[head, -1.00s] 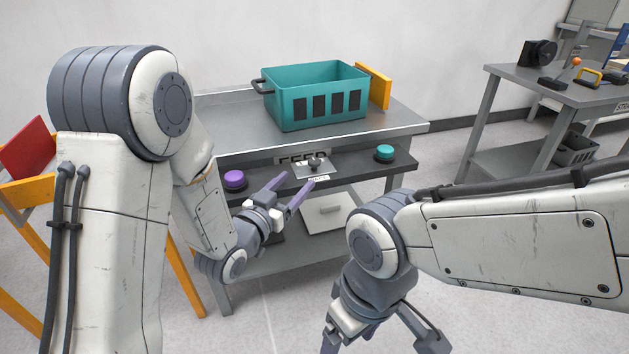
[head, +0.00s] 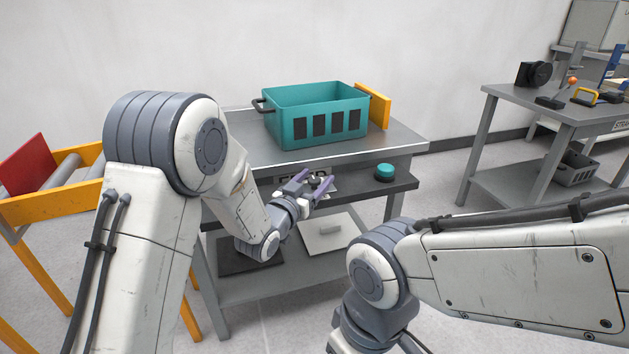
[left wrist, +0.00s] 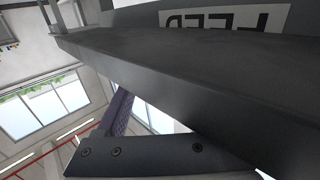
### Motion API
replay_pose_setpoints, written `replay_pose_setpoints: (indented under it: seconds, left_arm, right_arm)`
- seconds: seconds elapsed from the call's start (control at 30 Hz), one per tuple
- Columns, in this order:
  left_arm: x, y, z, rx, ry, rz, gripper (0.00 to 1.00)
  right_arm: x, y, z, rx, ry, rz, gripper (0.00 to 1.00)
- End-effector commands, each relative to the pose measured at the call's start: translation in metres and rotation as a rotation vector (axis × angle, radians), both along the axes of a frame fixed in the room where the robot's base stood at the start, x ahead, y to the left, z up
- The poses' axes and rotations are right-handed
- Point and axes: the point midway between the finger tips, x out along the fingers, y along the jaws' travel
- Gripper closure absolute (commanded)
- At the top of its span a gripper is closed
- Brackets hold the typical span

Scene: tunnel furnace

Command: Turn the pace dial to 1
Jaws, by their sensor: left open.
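The pace dial (head: 316,181) is a small dark knob on a light plate on the front shelf of the grey feed bench. It is partly hidden by my left gripper (head: 313,182). My left gripper is open, with its two purple fingers spread on either side of the dial in the head view. I cannot tell whether they touch it. The dial's setting is not readable. The left wrist view shows one purple finger (left wrist: 118,112) beside the dark shelf edge (left wrist: 150,75), and the dial does not show there. My right gripper's fingers are below the head view's edge.
A teal button (head: 385,172) is right of the dial on the shelf. A teal crate (head: 285,128) stands on the bench top, with an orange panel (head: 376,106) beside it. An orange roller stand (head: 50,205) is at left. Another table (head: 545,104) with tools is at right.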

Motion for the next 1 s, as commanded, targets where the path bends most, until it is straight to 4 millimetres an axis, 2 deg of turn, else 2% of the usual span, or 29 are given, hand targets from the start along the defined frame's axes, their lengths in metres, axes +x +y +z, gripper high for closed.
replay_pose_setpoints:
  seconds: [0.07,0.1,0.27,0.3,0.67,1.0]
  left_arm:
    - [0.000,0.000,0.000,0.000,0.000,0.000,0.31]
    - [0.000,0.000,0.000,0.000,0.000,0.000,0.34]
    - [0.000,0.000,0.000,0.000,0.000,0.000,0.96]
    - [0.000,0.000,0.000,0.000,0.000,0.000,1.00]
    - [-0.001,-0.001,0.000,-0.001,-0.002,0.049,1.00]
    - [-0.002,-0.003,0.000,-0.001,-0.002,0.285,1.00]
  right_arm:
    - [0.000,0.000,0.000,0.000,0.000,0.000,0.16]
    - [0.000,0.000,0.000,0.000,0.000,0.000,0.16]
    - [0.000,0.000,0.000,0.000,0.000,0.000,0.16]
    - [0.000,0.000,0.000,0.000,0.000,0.000,0.16]
    - [0.000,0.000,-0.004,0.000,0.000,0.000,0.16]
    - [0.000,0.000,-0.013,0.000,0.000,0.000,0.16]
